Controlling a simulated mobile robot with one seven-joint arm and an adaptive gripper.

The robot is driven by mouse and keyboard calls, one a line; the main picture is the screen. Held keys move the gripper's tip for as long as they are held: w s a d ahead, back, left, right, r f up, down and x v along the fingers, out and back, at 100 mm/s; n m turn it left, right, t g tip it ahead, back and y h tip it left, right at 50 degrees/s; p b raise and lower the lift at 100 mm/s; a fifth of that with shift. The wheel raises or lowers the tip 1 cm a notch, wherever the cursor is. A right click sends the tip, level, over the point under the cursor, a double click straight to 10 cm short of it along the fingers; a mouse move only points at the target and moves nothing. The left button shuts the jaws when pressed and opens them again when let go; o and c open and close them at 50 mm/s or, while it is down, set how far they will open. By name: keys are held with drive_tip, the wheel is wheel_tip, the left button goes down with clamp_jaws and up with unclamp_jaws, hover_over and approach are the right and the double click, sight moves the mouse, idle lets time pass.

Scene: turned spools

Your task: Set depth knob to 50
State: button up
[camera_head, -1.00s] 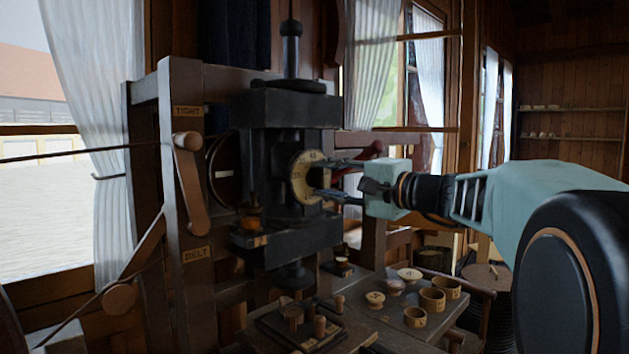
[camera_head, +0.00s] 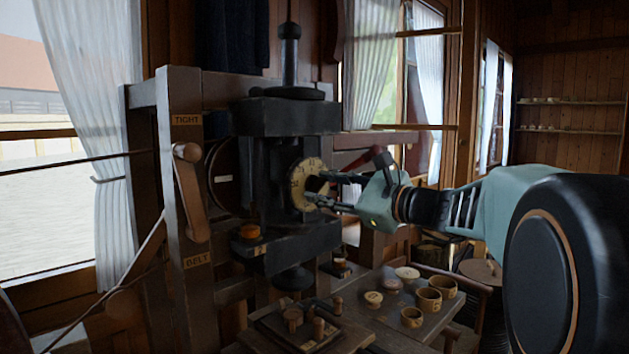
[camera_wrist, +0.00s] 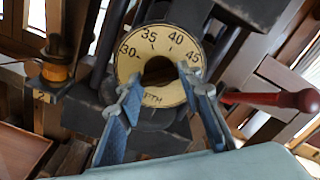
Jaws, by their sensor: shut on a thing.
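The depth knob has a pale round dial (camera_head: 299,182) on the front of the black machine head. In the wrist view the dial (camera_wrist: 174,35) shows 30, 35, 40 and 45 around its upper half, with lettering ending in "TH" below. The dark knob centre (camera_wrist: 158,68) sits between my fingers. My gripper (camera_head: 318,188) comes from the right, rolled at a tilt, and is shut on the knob; it also shows in the wrist view (camera_wrist: 159,77). My fingers hide part of the dial's lower sides. I cannot make out an index mark or the exact setting.
A red-handled lever (camera_wrist: 285,99) stands close to the right of my fingers. A wooden lever (camera_head: 191,195) is on the left post between "TIGHT" and "BELT" labels. Several cups and spools stand on the bench (camera_head: 385,320).

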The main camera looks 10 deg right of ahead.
drive_tip(key=m+p, duration=0.2)
drive_tip(key=m, duration=0.1)
drive_tip(key=shift+r, duration=0.1)
drive_tip(key=shift+m+p, duration=0.85)
drive_tip(key=shift+m, duration=0.45)
drive_tip(key=o, duration=1.2)
drive_tip(key=shift+c, duration=0.2)
drive_tip(key=v, duration=1.2)
